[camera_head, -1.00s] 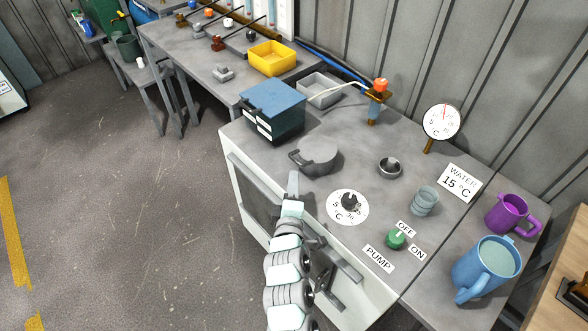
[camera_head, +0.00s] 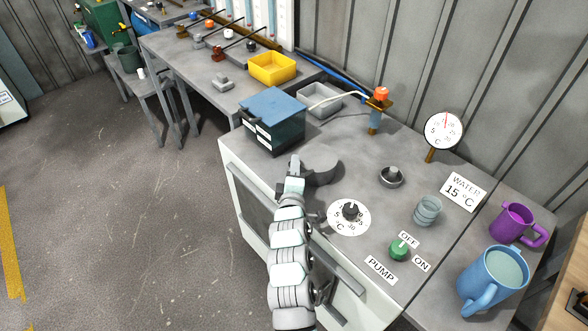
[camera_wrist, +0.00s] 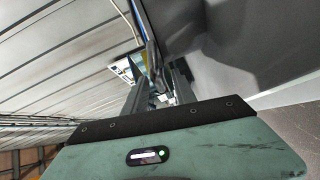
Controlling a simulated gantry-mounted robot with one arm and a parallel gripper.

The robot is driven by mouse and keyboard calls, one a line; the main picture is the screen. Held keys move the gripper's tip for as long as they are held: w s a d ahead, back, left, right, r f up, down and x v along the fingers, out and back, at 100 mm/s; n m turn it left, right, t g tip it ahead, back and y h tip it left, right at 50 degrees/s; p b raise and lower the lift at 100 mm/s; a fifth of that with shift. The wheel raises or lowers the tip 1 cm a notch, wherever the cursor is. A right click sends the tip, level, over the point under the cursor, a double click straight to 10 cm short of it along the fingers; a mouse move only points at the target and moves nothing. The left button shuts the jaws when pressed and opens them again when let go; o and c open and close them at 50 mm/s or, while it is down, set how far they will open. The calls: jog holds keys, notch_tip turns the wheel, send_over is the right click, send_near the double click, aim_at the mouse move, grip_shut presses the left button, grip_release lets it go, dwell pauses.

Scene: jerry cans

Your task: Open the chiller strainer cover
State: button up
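The chiller is the white cabinet with a grey top (camera_head: 375,150). The strainer cover (camera_head: 325,174), dark grey and round, is at the left of that top, just in front of the blue-lidded box. My arm hides part of it, so I cannot tell whether it is tilted. My gripper (camera_head: 297,168) is at the cover's left side, by its handle; contact is not clear. In the wrist view my gripper (camera_wrist: 160,98) has its two fingers apart, with small pale shapes seen between them. A large grey surface fills the upper right there.
The blue-lidded box (camera_head: 273,120) stands close behind the cover. Mugs (camera_head: 493,276) stand at far right.

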grip_shut()
dwell(0.3)
jog(key=shift+r, duration=0.1)
dwell(1.0)
